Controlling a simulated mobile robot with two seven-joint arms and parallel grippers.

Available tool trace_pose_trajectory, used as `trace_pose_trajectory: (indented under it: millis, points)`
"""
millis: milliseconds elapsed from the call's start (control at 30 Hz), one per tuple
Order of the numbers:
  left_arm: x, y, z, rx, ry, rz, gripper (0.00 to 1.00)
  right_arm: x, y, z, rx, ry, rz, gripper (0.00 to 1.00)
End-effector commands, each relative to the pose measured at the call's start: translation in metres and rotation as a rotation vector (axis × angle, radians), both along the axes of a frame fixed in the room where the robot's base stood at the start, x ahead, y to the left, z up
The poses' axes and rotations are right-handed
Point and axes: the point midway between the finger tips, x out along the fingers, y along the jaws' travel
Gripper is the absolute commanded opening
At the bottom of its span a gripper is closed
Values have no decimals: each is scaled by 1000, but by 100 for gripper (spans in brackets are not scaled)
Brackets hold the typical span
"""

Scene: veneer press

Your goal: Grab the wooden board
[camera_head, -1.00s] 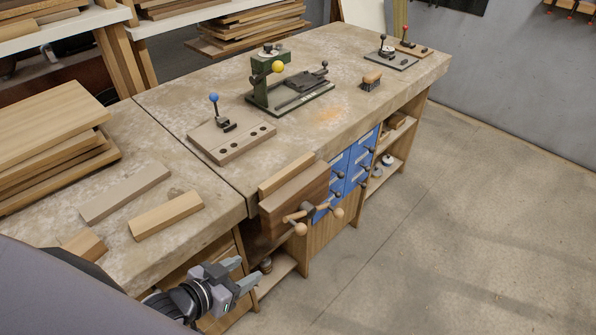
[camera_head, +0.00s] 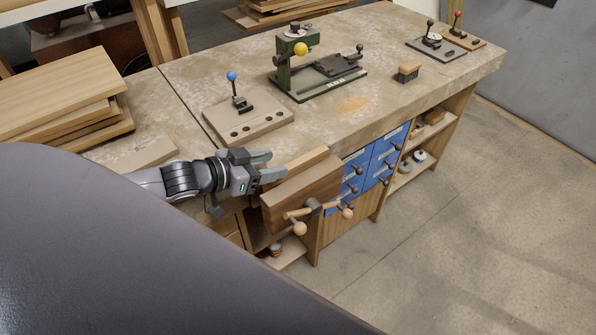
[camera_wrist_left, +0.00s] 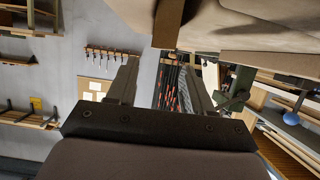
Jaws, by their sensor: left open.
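Wooden boards lie in a stack (camera_head: 58,85) on the bench at the left. A flat grey-brown board (camera_head: 140,153) lies nearer, partly covered by my arm. A pale wooden strip (camera_head: 306,160) sits along the top of the wooden vise (camera_head: 303,190) at the bench's front edge. My left gripper (camera_head: 268,166) is open and empty, its fingers pointing right, just left of the vise and strip. In the left wrist view its two fingers (camera_wrist_left: 162,62) are spread with nothing between them. My right gripper is not in view.
A drilled wooden block (camera_head: 247,118) with a blue-knobbed lever and a green press (camera_head: 318,72) stand on the bench. A brush (camera_head: 407,73) lies to their right. Blue drawers (camera_head: 372,165) are below. The floor at the right is clear. My dark arm part fills the lower left.

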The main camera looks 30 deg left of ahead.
Motion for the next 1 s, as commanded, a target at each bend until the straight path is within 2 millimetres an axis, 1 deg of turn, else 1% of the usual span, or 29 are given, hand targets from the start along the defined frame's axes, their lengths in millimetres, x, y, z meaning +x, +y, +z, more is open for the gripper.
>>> trace_pose_trajectory:
  millis: [167,267,600,733,967,1000]
  points:
    - [5,-3,-3,0,-1,0,51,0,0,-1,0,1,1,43]
    - [11,-6,-7,-1,-2,1,51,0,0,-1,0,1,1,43]
    - [39,-20,-23,0,-1,1,51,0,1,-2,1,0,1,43]
    - [43,-22,-25,1,0,0,51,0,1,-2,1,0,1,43]
    - [43,-23,-26,1,1,0,51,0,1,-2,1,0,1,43]
    - [43,-23,-26,1,1,0,48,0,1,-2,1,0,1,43]
